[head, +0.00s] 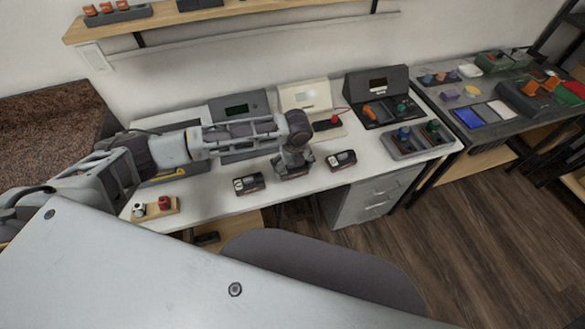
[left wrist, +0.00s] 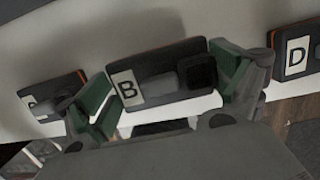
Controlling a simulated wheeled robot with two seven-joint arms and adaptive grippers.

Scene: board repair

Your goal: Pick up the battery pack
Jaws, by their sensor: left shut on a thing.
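Three dark battery packs show along the front of the white desk. Pack B (left wrist: 160,72) is between the green-padded fingers of my left gripper (left wrist: 168,88), which is shut on it. In the head view the left gripper (head: 293,168) points down at the desk's front and largely hides this pack. Pack A (left wrist: 48,97) lies to the left and also shows in the head view (head: 248,184). Pack D (left wrist: 296,57) lies to the right and also shows in the head view (head: 342,159). I cannot tell whether pack B touches the desk. My right gripper is not in view.
A wooden block with two small knobs (head: 156,208) sits at the desk's left front. Grey devices and an open dark case (head: 378,98) stand along the back. A grey tray (head: 417,140) is at the right. A chair back (head: 320,265) stands before the desk.

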